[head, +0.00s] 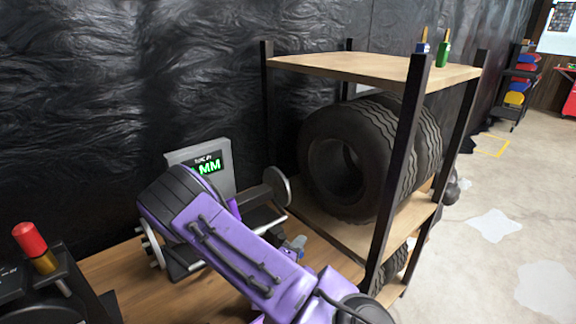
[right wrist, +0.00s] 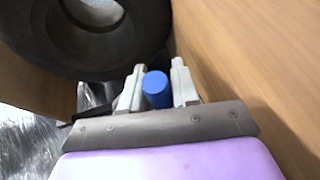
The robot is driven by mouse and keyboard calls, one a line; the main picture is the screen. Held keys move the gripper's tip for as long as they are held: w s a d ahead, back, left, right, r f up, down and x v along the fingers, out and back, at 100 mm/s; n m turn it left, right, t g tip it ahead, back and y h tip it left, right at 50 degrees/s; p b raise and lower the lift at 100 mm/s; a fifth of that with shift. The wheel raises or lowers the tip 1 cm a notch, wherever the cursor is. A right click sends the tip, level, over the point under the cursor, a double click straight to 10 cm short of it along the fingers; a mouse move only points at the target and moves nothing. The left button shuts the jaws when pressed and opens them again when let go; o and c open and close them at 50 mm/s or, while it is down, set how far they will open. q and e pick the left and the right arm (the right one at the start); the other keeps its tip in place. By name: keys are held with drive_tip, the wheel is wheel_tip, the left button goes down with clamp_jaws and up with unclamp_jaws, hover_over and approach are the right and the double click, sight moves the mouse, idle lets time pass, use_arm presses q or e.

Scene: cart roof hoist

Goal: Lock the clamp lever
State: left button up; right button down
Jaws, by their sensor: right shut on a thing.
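My right gripper (right wrist: 158,84) is shut on a blue cylinder (right wrist: 157,88), seen nearly end-on between its two pale fingers in the right wrist view. In the head view this gripper (head: 295,246) shows small beyond my purple forearm, low beside the shelf. A bit of blue shows at its fingers. The blue cylinder may be the grip of the clamp lever; I cannot tell, since the rest of it is hidden. My left gripper is not in view.
A wooden shelf rack (head: 380,68) with black posts holds large tires (head: 345,160). A grey machine with a lit display (head: 208,165) and a metal disc (head: 277,186) stands on the wooden bench (head: 110,268). A red-topped knob (head: 30,239) is at left. Open floor lies right.

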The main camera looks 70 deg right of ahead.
idle(0.5)
drive_tip(key=c, duration=0.9)
unclamp_jaws()
